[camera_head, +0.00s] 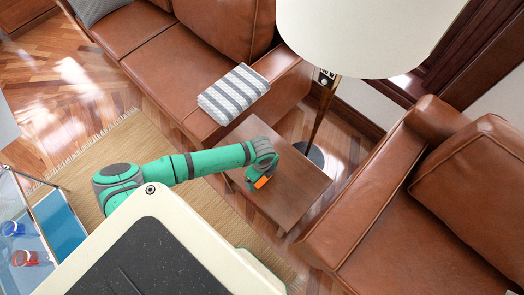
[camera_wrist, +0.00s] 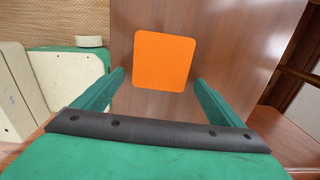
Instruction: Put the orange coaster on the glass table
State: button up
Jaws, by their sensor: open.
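The orange coaster (camera_wrist: 163,62) lies flat on a wooden side table (camera_head: 300,188). In the head view the coaster (camera_head: 262,182) is partly hidden by my gripper (camera_head: 264,172). In the wrist view my gripper (camera_wrist: 158,82) is open, and the coaster shows between and just beyond its two green fingers, with nothing held. I cannot tell how high the fingers are above the tabletop. What looks like the glass table (camera_head: 37,215) is cut off at the left edge of the head view. A blue and a red item are seen on or through it.
A floor lamp (camera_head: 365,35) stands behind the side table, its large shade overhanging. Brown leather sofas (camera_head: 190,70) (camera_head: 430,215) flank the table. A striped folded cloth (camera_head: 234,93) lies on the sofa arm. A straw rug (camera_head: 120,150) covers the floor between the tables.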

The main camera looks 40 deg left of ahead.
jog(key=shift+s+a+f, duration=0.1)
jog(key=shift+a+f, duration=0.05)
jog(key=shift+f, duration=0.05)
jog(key=c, duration=1.2)
jog(key=shift+r, duration=0.15)
